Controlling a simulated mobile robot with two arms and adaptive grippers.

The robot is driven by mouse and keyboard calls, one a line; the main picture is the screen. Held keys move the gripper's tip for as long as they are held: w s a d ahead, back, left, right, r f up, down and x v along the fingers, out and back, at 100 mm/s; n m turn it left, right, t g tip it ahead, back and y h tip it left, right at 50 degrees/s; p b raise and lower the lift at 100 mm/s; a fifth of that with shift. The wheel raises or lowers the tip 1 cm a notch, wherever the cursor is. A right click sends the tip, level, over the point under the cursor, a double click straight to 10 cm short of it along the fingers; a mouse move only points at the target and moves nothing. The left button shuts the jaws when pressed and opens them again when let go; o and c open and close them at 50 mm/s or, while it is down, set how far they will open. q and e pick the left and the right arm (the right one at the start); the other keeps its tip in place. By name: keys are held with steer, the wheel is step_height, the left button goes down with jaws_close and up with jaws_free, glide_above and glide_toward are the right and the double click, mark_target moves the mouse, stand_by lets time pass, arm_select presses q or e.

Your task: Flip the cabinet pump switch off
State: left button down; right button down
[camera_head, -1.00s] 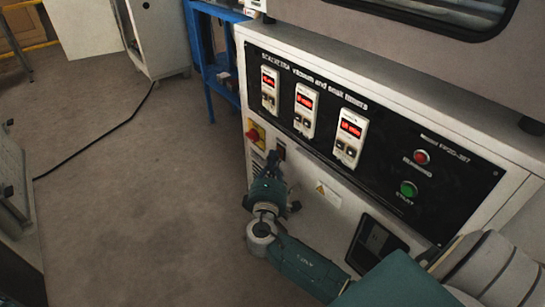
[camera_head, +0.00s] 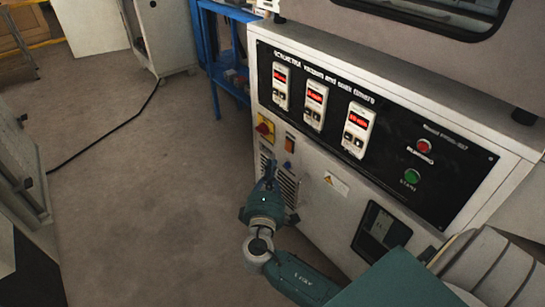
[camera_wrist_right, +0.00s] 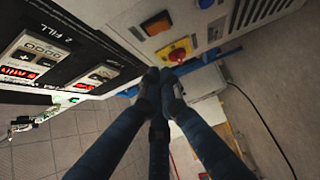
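The cabinet pump switch appears to be the small orange rocker (camera_head: 290,143) on the cabinet's white front, right of the red-and-yellow rotary knob (camera_head: 265,128). In the right wrist view the orange rocker (camera_wrist_right: 157,24) is above the fingers, and the red-and-yellow knob (camera_wrist_right: 178,52) is just beyond the fingertips. My right gripper (camera_head: 269,168) is below the rocker, apart from it in the head view. Its fingertips (camera_wrist_right: 160,80) are together with nothing between them. The rocker's exact tilt is too small to tell. My left gripper is not in view.
A black panel with three red-lit timers (camera_head: 315,105), a red lamp (camera_head: 424,146) and a green button (camera_head: 411,176) is above. A vent grille (camera_head: 286,187) is behind my gripper. A blue frame (camera_head: 215,60) stands left of the cabinet. The floor (camera_head: 150,190) is mostly clear.

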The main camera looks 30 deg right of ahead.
steer(key=shift+p+v, duration=0.35)
steer(key=shift+v, duration=1.45)
steer(key=shift+r, duration=0.15)
